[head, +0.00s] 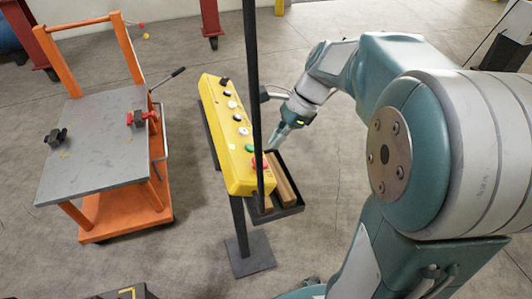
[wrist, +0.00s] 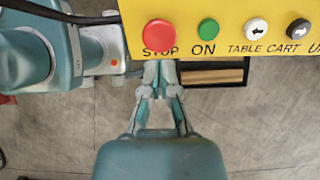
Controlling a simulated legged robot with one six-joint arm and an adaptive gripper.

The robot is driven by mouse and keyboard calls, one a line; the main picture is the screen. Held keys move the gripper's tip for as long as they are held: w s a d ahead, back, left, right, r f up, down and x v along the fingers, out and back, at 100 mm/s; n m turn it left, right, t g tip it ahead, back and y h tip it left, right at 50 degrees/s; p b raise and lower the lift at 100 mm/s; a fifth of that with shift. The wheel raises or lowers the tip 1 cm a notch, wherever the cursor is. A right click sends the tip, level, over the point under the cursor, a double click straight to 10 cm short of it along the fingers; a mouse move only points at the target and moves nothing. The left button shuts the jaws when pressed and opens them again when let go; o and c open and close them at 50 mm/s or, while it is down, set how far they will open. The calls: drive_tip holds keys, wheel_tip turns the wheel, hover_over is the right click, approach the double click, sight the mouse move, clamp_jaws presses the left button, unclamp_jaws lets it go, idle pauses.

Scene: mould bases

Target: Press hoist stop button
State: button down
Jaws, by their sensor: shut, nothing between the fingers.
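The hoist stop button is a round red button (wrist: 158,35) with "STOP" printed below it, at the left end of the yellow control box in the wrist view. In the head view the red button (head: 259,161) sits near the lower end of the yellow control box (head: 222,122), partly behind a dark upright pole. My gripper (wrist: 159,66) is shut and empty, its fingertips near the edge of the box just below the STOP label in the wrist view. In the head view my gripper (head: 274,143) is to the right of the box. I cannot tell whether it touches the box.
A green ON button (wrist: 208,29) and white and black buttons follow along the box. A dark tray (head: 290,207) with a wooden block hangs beside the box. A dark pole (head: 252,70) stands close to my gripper. An orange cart (head: 130,205) stands to the left.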

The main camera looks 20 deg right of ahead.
sight(262, 161)
drive_tip(key=shift+x, duration=2.4)
